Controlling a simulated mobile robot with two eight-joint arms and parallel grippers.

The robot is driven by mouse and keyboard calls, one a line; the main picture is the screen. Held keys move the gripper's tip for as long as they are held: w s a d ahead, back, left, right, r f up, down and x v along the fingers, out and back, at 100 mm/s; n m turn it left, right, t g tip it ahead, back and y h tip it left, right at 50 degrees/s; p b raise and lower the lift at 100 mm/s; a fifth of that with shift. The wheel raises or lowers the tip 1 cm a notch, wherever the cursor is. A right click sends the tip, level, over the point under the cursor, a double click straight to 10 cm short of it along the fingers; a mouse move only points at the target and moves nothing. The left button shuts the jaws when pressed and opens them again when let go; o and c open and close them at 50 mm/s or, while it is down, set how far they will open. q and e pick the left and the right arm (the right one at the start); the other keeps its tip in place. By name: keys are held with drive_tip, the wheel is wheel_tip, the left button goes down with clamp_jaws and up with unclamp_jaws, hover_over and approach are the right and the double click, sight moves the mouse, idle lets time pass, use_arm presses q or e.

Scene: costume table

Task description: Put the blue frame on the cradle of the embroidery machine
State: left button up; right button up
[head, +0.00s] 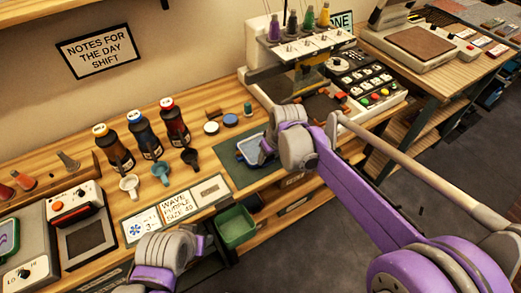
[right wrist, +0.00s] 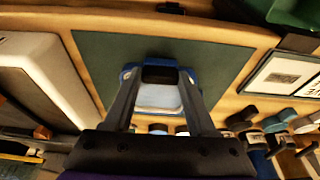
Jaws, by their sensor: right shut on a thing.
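The blue frame (head: 249,150) is a small rounded hoop with a pale inside, at the dark green mat (head: 228,172). My right gripper (head: 266,150) is shut on the frame. In the right wrist view the frame (right wrist: 158,97) shows between its two dark fingers (right wrist: 160,104); I cannot tell whether it touches the mat. The white embroidery machine (head: 262,57) with several thread spools stands beyond, to the right. Its cradle area (head: 319,105) is partly hidden by my right arm. My left wrist shows at the bottom, but its fingertips are hidden.
Paint bottles (head: 146,137) and small scoops (head: 160,170) stand left of the mat. Round tins (head: 211,128) and a green spool (head: 248,108) lie behind it. A green bin (head: 235,227) hangs at the front edge. A control panel (head: 368,80) sits right of the machine.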

drive_tip(key=shift+r+p, duration=1.65)
drive_tip(key=shift+r, duration=0.8)
drive_tip(key=shift+s+f, duration=0.1)
drive_tip(key=shift+s, duration=0.05)
